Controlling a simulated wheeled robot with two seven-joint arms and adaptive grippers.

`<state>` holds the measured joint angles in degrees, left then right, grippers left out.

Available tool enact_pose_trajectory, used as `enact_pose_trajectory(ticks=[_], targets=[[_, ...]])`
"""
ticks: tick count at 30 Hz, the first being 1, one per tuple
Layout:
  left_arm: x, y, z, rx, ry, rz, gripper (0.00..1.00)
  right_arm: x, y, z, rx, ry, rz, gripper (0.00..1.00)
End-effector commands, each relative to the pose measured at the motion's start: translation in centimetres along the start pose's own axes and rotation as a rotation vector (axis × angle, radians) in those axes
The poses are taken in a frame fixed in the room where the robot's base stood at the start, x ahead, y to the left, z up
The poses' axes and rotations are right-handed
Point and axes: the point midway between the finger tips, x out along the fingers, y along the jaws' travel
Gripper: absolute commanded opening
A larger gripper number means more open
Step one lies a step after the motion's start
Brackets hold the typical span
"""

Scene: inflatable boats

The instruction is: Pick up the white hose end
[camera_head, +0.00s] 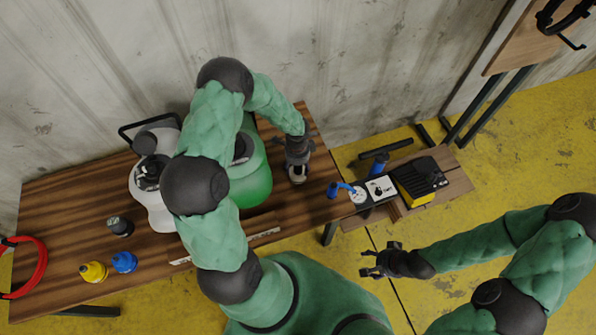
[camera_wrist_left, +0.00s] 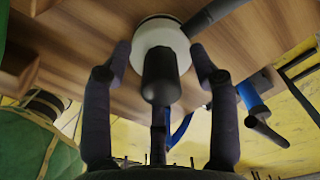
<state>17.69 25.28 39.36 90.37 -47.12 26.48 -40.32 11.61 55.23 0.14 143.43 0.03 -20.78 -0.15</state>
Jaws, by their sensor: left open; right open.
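The white hose end shows in the left wrist view as a round white collar (camera_wrist_left: 160,38) with a dark cylindrical piece in front of it. It sits at the wooden table (camera_head: 60,205). My left gripper (camera_wrist_left: 160,60) is open, its fingers on either side of the hose end, with gaps visible. In the head view, my left gripper (camera_head: 297,168) points down at the table's right part, and a small pale bit of the hose end (camera_head: 297,180) shows beneath it. My right gripper (camera_head: 376,263) is open and empty over the yellow floor, right of the table.
A green tank (camera_head: 250,182) and a white container (camera_head: 158,208) stand left of my left gripper, partly behind my arm. Yellow (camera_head: 93,271), blue (camera_head: 124,262) and black caps (camera_head: 120,226) stand at the left. A gauge box (camera_head: 370,192) and yellow-black device (camera_head: 415,185) are at the right.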

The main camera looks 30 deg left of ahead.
Motion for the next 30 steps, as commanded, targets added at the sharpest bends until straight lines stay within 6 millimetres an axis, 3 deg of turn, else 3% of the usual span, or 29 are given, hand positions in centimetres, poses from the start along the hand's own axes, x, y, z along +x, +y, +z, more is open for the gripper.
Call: enact_pose_trajectory(ticks=[8,12,14,15,25,30], targets=[[0.5,0.0,0.0,-0.001,0.000,-0.001,0.60,0.1,0.1,0.0,0.000,0.000,0.000,0.63],[0.5,-0.1,0.0,-0.001,0.000,-0.001,0.20,0.1,0.1,0.0,0.000,0.000,0.000,0.63],[0.5,0.0,0.0,-0.001,0.000,-0.001,0.03,0.1,0.1,0.0,0.000,0.000,0.000,0.63],[0.5,0.0,0.0,-0.001,0.000,-0.001,0.00,0.1,0.1,0.0,0.000,0.000,0.000,0.63],[0.3,-0.1,0.0,-0.001,0.000,-0.001,0.00,0.1,0.0,0.0,0.000,0.000,0.000,0.63],[-0.8,-0.1,0.0,-0.001,0.000,-0.003,0.00,-0.5,-0.2,0.0,0.000,0.000,0.000,0.63]])
